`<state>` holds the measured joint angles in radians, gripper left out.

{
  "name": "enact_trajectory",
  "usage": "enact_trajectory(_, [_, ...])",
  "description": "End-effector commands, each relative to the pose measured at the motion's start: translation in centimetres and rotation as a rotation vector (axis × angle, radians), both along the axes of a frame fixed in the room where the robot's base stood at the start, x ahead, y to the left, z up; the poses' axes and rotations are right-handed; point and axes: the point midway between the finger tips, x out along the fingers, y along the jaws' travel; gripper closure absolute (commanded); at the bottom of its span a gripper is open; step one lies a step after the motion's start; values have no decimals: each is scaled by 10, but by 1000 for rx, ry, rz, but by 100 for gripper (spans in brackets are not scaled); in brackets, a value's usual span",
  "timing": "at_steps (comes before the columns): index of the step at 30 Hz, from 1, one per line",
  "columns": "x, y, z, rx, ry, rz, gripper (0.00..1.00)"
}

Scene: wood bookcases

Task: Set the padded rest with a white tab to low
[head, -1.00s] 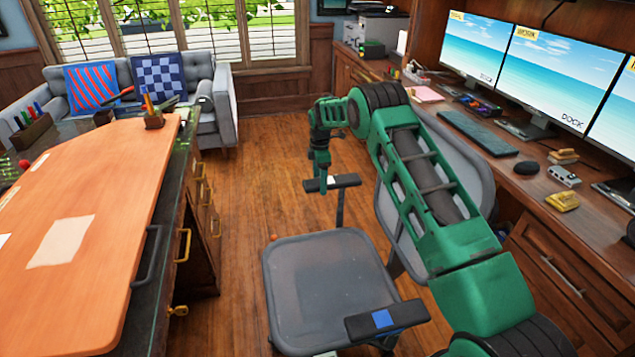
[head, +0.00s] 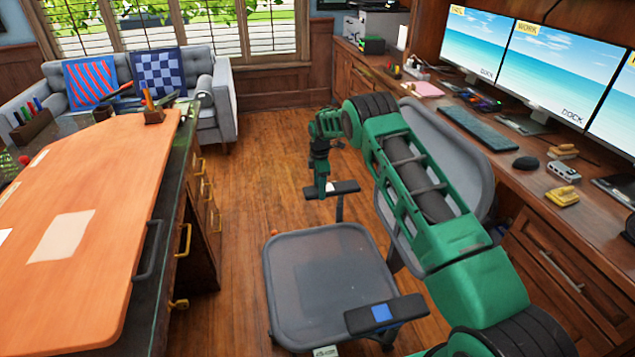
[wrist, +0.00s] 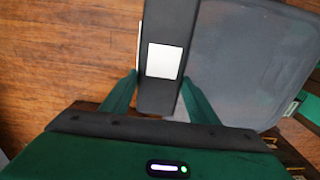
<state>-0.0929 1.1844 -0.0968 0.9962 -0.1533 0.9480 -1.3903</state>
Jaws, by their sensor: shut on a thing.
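The padded rest with a white tab (head: 345,187) is the dark far armrest of the grey chair (head: 325,265). In the wrist view the rest (wrist: 176,22) runs up between my fingers, with its white tab (wrist: 165,60) facing me. My gripper (head: 322,188) reaches down from above and is shut on this rest, a finger on each side. The rest sits level on its post above the seat. The other armrest (head: 405,307), with a blue tab (head: 381,313), is at the near side of the seat.
A wooden desk (head: 110,210) with drawers stands at left. A computer desk with monitors (head: 555,70) runs along the right, close to the chair back (head: 455,140). Wooden floor (head: 255,170) is free between the chair and the sofa (head: 215,105).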

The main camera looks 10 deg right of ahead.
Motion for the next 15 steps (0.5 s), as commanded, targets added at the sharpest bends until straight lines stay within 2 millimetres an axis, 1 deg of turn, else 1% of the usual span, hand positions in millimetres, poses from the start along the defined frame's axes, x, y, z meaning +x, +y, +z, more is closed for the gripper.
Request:
enact_trajectory(1, [3, 0, -1, 0, -10, -1, 86])
enact_trajectory(7, [3, 0, -2, 0, -10, -2, 86])
enact_trajectory(8, [3, -1, -2, 0, -10, -2, 41])
enact_trajectory(9, [3, -1, -2, 0, -10, -2, 31])
enact_trajectory(10, [2, -1, -2, 0, -9, -2, 27])
enact_trajectory(15, [2, 0, -2, 0, -7, -1, 27])
